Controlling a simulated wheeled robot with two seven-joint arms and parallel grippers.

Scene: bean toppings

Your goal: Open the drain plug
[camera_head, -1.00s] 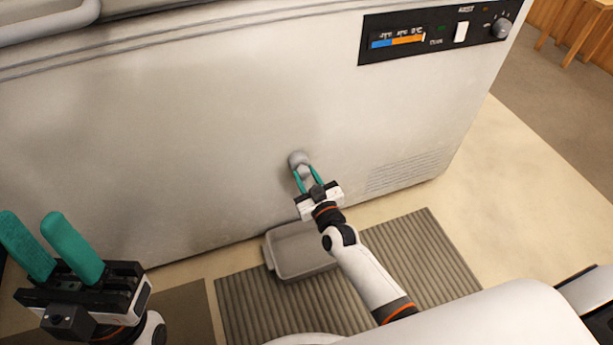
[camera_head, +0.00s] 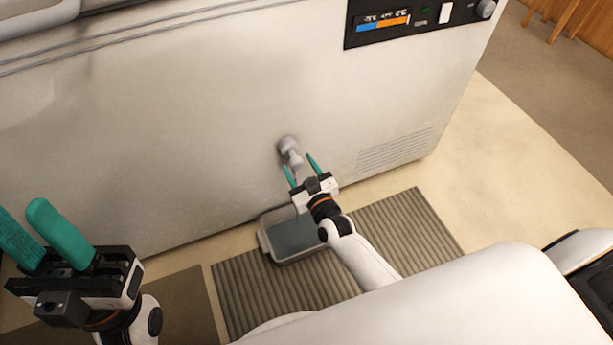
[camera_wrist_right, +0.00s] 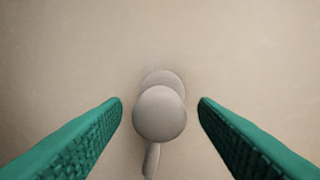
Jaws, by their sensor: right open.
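The drain plug (camera_head: 290,150) is a grey round knob standing out from the lower front of the white chest freezer (camera_head: 190,130). In the right wrist view the plug (camera_wrist_right: 159,113) is centred, with a narrow grey shape below it; I cannot tell whether that is water or a spout. My right gripper (camera_head: 298,163) is open in front of the plug, its green fingers (camera_wrist_right: 160,105) apart on either side and not touching it. A grey tray (camera_head: 264,238) lies below on the floor, with dark greenish liquid inside. My left gripper (camera_head: 25,212) is open and empty at the lower left.
A ribbed grey mat (camera_head: 240,300) lies under the tray. The freezer's control panel (camera_head: 400,22) is at the upper right, and a vent grille (camera_head: 395,150) is right of the plug. Bare floor (camera_head: 500,180) is free on the right.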

